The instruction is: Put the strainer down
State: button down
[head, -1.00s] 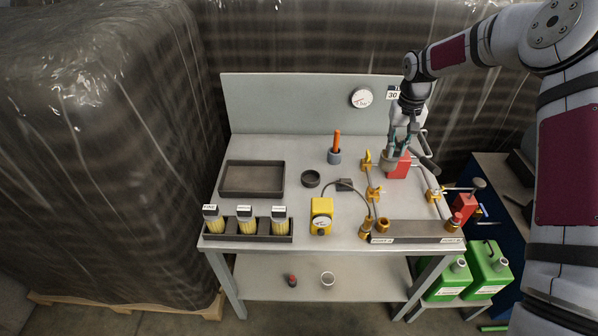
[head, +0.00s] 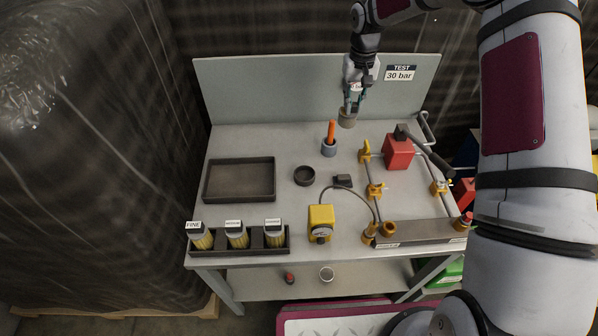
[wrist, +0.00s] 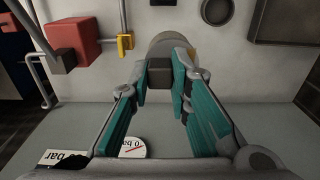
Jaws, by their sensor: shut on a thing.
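The strainer (head: 347,117) looks like a short, grey-tan cylinder. My gripper (head: 351,103) is shut on it and holds it up in front of the back panel, above the far part of the bench (head: 290,215). In the wrist view the strainer (wrist: 172,45) shows as a rounded grey body beyond the fingers of my gripper (wrist: 162,72). A dark square block (wrist: 160,73) sits between the fingers. The strainer's inside is hidden.
A grey cup with an orange handle (head: 331,134) stands just below-left of the strainer. Bare surface lies around the dish.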

jog(key=shift+w+f+b, duration=0.7)
jog(key=shift+b, duration=0.4)
notch_tip(320, 180, down, 11)
jog(key=s+n+b, duration=0.2)
jog(key=b, duration=1.1)
jog(key=s+a+f+n+p, duration=0.2)
jog(key=s+n, duration=0.5)
jog(key=n, duration=0.1)
jog(key=s+a+f+n+p, duration=0.1)
jog(key=s+n+p, duration=0.2)
jog(key=s+n, duration=0.45)
jog(key=shift+n, duration=0.25)
jog(key=shift+w+a+f+p, duration=0.15)
jog(key=shift+w+a+f, duration=0.75)
jog(key=shift+w+a, duration=1.05)
jog(key=shift+w+a+f+p, duration=0.1)
jog(key=shift+w+a+f, duration=0.8)
jog(key=shift+w+a, duration=1.05)
jog(key=shift+w+a+f+p, duration=0.15)
jog(key=shift+w+a+f, duration=0.75)
jog(key=shift+w+a, duration=1.05)
jog(key=shift+w+d+f, duration=0.1)
jog(key=shift+w+d, duration=0.35)
